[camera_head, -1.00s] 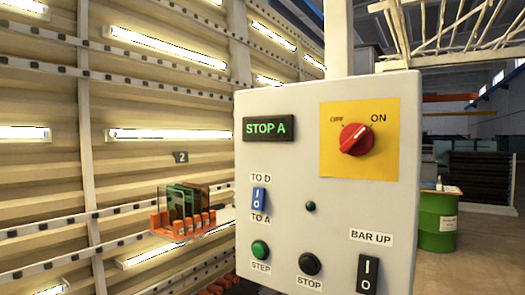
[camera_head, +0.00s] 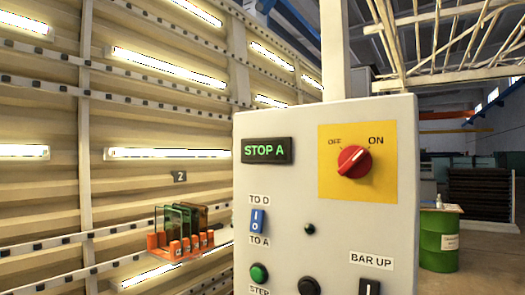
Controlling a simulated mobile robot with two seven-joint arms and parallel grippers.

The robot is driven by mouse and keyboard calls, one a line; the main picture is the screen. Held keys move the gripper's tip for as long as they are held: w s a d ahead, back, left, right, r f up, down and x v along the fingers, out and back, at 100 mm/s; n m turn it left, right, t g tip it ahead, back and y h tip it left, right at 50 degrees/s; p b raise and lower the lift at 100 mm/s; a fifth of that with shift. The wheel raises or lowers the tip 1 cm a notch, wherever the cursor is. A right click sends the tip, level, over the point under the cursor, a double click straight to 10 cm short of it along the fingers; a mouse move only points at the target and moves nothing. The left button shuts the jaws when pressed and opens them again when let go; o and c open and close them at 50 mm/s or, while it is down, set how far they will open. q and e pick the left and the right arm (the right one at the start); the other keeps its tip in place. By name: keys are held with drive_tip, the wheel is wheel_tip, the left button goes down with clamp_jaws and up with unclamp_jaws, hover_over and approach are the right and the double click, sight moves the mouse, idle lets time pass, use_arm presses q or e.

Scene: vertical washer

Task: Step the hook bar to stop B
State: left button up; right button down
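A pale grey control panel (camera_head: 330,240) fills the right-centre. Its display (camera_head: 266,150) reads STOP A in green. The red rotary knob (camera_head: 354,161) sits on a yellow plate, its white mark towards ON. A blue rocker switch (camera_head: 257,221) stands between the labels TO D and TO A; I cannot tell its setting. The green STEP button (camera_head: 259,274) is below it, its label cut by the frame edge. A black button (camera_head: 309,287) and the BAR UP switch (camera_head: 369,288) are partly cut off. I cannot make out a hook bar. Neither gripper is in view.
An orange rack (camera_head: 180,248) with several upright coloured plates is left of the panel, by a small tag marked 2 (camera_head: 180,177). A ribbed wall with strip lights (camera_head: 168,153) is behind. A green drum (camera_head: 439,240) stands at the right.

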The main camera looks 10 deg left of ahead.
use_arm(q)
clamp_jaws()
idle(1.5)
